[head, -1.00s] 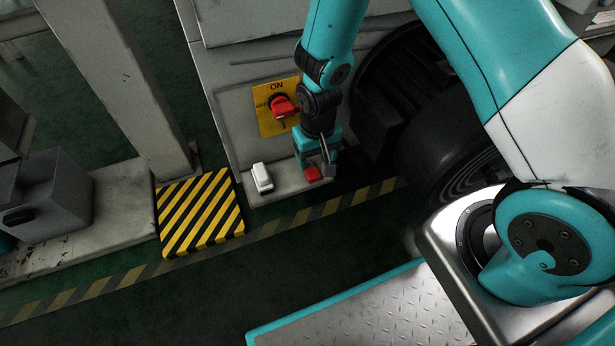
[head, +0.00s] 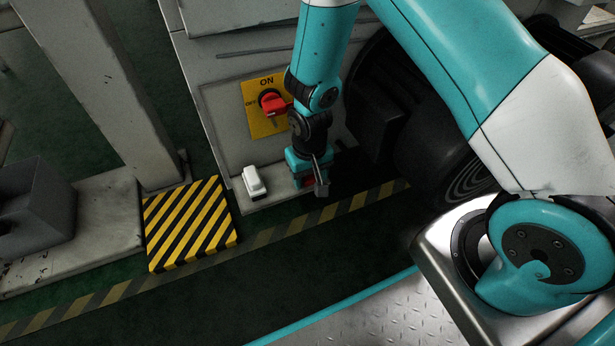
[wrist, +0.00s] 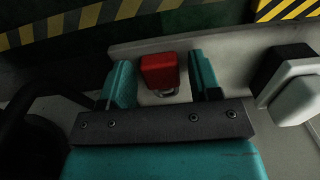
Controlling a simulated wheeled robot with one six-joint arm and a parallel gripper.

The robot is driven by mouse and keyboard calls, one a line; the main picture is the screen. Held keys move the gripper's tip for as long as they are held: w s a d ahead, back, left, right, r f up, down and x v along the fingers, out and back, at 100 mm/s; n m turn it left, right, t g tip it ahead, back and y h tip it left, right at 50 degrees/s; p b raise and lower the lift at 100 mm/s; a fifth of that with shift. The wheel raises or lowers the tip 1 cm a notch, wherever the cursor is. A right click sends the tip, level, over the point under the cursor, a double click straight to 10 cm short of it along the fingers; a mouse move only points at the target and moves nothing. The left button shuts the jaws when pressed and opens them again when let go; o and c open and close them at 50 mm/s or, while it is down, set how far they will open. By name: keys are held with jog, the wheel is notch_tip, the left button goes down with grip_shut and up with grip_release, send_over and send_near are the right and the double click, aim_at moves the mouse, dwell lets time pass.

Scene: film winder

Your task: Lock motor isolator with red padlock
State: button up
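The red padlock (wrist: 160,69) lies on the grey ledge, its metal shackle toward my gripper. In the wrist view it sits between the two teal fingers of my gripper (wrist: 162,80), with a gap on each side. The gripper is open and not holding it. In the head view my gripper (head: 310,182) is low over the ledge and hides most of the padlock; a little red shows. The motor isolator is a yellow plate (head: 258,124) marked ON and OFF with a red handle (head: 272,103), above and left of my gripper. I cannot tell its exact setting.
A white and black block (head: 254,182) stands on the ledge (head: 270,200) left of my gripper. A large dark motor (head: 420,130) is close on the right. A yellow-black striped platform (head: 190,225) is at left. The dark floor in front is clear.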

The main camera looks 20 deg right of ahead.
jog(key=c, duration=0.7)
jog(key=shift+c, duration=0.2)
